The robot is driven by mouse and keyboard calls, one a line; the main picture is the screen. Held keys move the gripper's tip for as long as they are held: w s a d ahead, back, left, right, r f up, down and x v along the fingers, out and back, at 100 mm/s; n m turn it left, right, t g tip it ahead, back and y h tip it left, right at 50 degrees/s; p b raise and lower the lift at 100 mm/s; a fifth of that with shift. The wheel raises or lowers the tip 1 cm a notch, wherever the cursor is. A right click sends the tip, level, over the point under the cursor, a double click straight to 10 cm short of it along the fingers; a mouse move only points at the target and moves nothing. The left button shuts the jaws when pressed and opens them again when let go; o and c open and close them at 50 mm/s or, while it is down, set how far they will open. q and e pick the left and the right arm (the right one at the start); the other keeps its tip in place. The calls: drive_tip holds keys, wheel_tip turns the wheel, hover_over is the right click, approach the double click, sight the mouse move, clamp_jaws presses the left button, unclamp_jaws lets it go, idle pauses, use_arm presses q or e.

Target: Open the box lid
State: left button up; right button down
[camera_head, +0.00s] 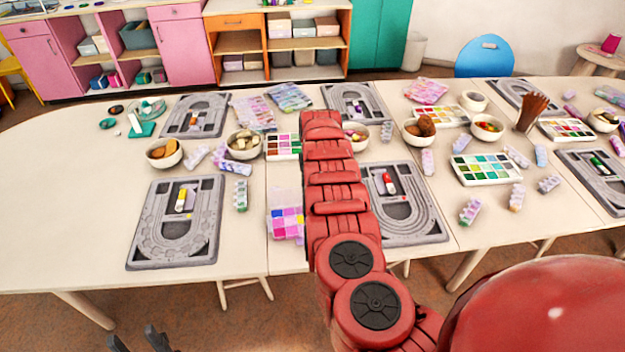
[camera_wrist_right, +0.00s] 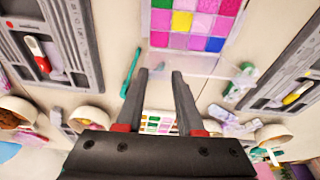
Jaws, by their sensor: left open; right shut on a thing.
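The bead box (camera_head: 286,223) with pink, purple and yellow compartments sits near the table's front edge, partly hidden by my right arm. It also shows at the top of the right wrist view (camera_wrist_right: 197,22). A clear lid (camera_wrist_right: 205,66) shows along one side of the box; its exact angle is hard to tell. My right gripper (camera_wrist_right: 160,73) has its fingertips at this clear lid and is shut on it, with the fingers some way apart. The head view does not show its fingers clearly. My left gripper (camera_head: 140,341) is open and empty, low at the front left, below the table edge.
Grey bead boards (camera_head: 178,222) lie left and right (camera_head: 425,215) of the box. A white palette (camera_head: 485,168), bowls (camera_head: 244,144) and several small bead boxes crowd the table. The table's left end is mostly clear.

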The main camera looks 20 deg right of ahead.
idle(0.8)
drive_tip(key=c, duration=0.5)
unclamp_jaws()
drive_tip(key=b+v, duration=0.4)
drive_tip(key=v, duration=1.3)
drive_tip(key=shift+r, duration=0.3)
drive_tip(key=shift+w, duration=0.1)
